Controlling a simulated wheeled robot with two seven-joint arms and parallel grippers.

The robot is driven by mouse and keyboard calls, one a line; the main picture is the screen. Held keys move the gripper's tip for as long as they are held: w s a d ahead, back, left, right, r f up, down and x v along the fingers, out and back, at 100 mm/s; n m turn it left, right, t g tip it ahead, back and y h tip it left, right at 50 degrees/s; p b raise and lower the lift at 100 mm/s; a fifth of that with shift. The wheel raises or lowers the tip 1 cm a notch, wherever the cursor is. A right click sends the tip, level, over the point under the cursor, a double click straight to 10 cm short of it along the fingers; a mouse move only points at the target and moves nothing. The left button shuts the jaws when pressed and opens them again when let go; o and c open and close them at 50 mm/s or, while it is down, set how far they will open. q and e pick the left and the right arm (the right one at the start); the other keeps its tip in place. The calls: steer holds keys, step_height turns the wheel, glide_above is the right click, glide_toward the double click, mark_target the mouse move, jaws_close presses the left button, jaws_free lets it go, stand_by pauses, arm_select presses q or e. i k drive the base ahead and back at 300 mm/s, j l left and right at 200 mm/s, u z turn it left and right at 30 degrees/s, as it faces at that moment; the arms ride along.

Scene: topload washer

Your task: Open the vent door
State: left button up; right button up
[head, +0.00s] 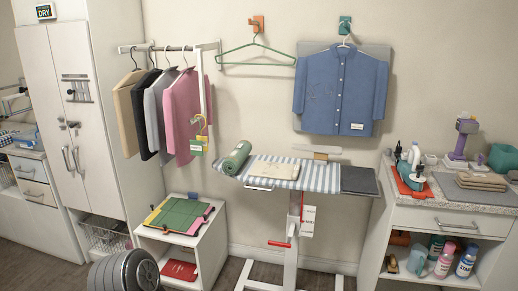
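A tall white cabinet (101,147) with a "DRY" sign (44,11) stands at the left in the head view. Its front has two tall doors that look shut. A small grey slatted vent panel (77,89) sits high on the right door. I cannot tell whether the vent is open. Dark latch-like fittings (68,124) and two vertical handles (70,158) are lower down, near the seam between the doors. Neither of my grippers shows in this view, so nothing is seen touching the cabinet.
Clothes on hangers (182,105) hang right of the cabinet. A low white shelf unit (209,262) stands beside its base. A striped ironing board (318,177) fills the middle, and a counter (430,211) is at the right. Some floor shows in front of the cabinet.

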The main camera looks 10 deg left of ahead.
mark_target(70, 46)
steer(key=i+j+u, duration=0.2)
steer(key=i+u, duration=0.15)
steer(key=i, duration=0.4)
steer(key=i+u, duration=0.35)
steer(key=i, duration=0.4)
steer(key=i+j, duration=0.2)
steer(key=j, duration=0.15)
steer(key=i+j+z, duration=0.1)
steer(key=j, duration=0.25)
steer(key=i+j, duration=0.3)
steer(key=i+j+z, duration=0.1)
steer(key=j, duration=0.3)
steer(key=i+j, duration=0.25)
steer(key=j, duration=0.15)
steer(key=z, duration=0.05)
